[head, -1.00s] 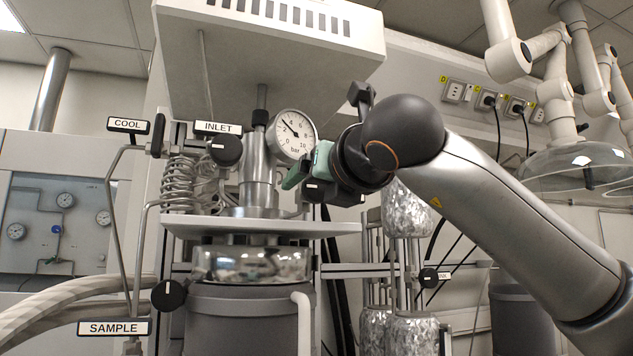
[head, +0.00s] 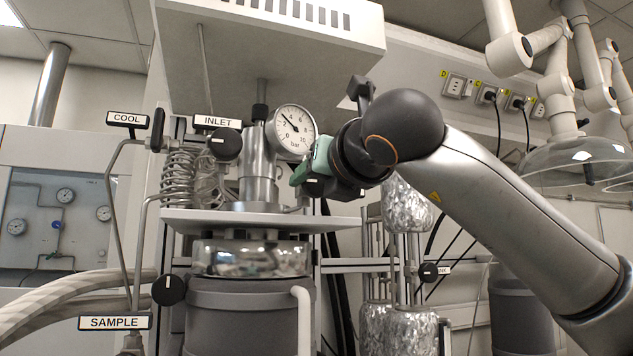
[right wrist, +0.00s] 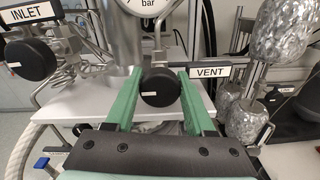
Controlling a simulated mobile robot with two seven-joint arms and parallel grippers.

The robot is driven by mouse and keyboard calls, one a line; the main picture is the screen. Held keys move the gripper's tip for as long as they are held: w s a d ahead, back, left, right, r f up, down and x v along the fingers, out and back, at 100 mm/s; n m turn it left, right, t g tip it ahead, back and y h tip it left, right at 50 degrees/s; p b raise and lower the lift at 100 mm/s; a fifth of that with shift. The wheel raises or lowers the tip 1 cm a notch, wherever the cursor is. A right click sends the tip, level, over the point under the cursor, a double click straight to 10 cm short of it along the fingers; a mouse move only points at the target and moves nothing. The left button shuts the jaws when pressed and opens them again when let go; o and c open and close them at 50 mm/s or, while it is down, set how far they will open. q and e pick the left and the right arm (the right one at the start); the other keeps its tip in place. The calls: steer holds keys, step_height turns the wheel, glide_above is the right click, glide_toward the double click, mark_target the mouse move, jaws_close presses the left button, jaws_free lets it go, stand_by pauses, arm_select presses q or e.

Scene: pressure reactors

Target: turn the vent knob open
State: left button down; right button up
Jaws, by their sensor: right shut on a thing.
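The vent knob (right wrist: 160,87) is a round black knob with a small pale mark, just left of the VENT label (right wrist: 209,72) in the right wrist view. My right gripper (right wrist: 159,78) has its two green fingers on either side of the knob and is shut on it. In the head view my right gripper (head: 312,172) reaches in from the right, below the pressure gauge. The knob is mostly hidden there by the fingers and wrist. My left gripper is not in view.
The round pressure gauge (head: 293,132) sits just above the gripper. The inlet knob (head: 226,144) is to the left, and the sample knob (head: 169,290) is lower left. A white plate (head: 200,217) lies below the gripper. Foil-wrapped vessels (head: 408,204) stand to the right.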

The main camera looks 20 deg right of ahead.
steer(key=shift+n, duration=0.4)
jaws_close()
steer(key=n, duration=0.6)
steer(key=shift+n+p, duration=0.3)
steer(key=shift+p, duration=0.1)
steer(key=shift+n, duration=0.9)
steer(key=n+p, duration=0.1)
steer(key=n, duration=0.1)
steer(key=shift+a+n, duration=0.1)
steer(key=shift+n, duration=0.3)
steer(key=n, duration=0.2)
steer(key=shift+n+p, duration=0.3)
steer(key=shift+p, duration=0.1)
steer(key=shift+n+p, duration=0.3)
steer(key=shift+n, duration=0.7)
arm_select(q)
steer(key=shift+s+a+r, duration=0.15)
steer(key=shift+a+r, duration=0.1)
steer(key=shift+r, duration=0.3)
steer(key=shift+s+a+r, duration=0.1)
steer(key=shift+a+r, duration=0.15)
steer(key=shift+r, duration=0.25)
arm_select(e)
steer(key=shift+n, duration=0.6)
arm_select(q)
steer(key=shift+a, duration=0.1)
arm_select(e)
steer(key=shift+f, duration=0.1)
